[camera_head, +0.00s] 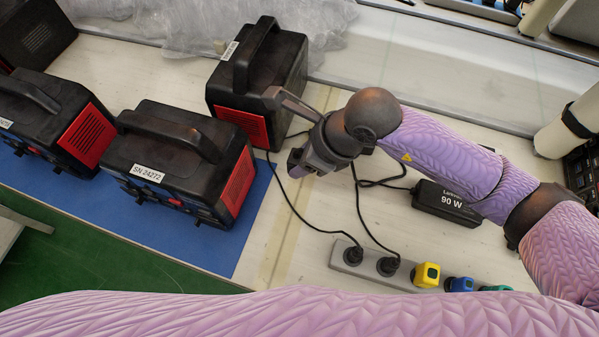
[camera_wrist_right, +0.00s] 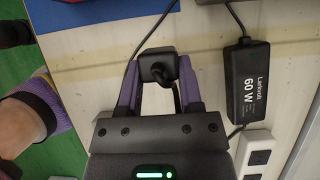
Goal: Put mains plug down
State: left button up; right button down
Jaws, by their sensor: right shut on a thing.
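My right gripper (camera_head: 296,167) hangs above the pale bench, to the right of the power stations. In the right wrist view its purple fingers (camera_wrist_right: 158,82) are shut on a black mains plug (camera_wrist_right: 156,66), with a dark cable behind it. In the head view the plug is mostly hidden by the gripper. I cannot tell whether it touches the bench. A grey power strip (camera_head: 406,276) lies nearer to me, and its end shows in the wrist view (camera_wrist_right: 254,168). My left gripper is in neither view.
Black-and-red power stations (camera_head: 183,165) stand on and beside a blue mat (camera_head: 215,243). Cables cross the bench.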

notch_tip(320, 180, down, 6)
jog(key=shift+r+b, duration=0.1)
jog(key=shift+b, duration=0.8)
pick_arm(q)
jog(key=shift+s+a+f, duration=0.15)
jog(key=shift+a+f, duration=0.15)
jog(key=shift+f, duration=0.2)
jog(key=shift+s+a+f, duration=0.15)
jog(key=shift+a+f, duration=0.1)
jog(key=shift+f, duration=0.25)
pick_arm(e)
jog(key=shift+r, duration=0.15)
jog(key=shift+f, duration=0.3)
jog(key=shift+c, duration=1.3)
grip_release()
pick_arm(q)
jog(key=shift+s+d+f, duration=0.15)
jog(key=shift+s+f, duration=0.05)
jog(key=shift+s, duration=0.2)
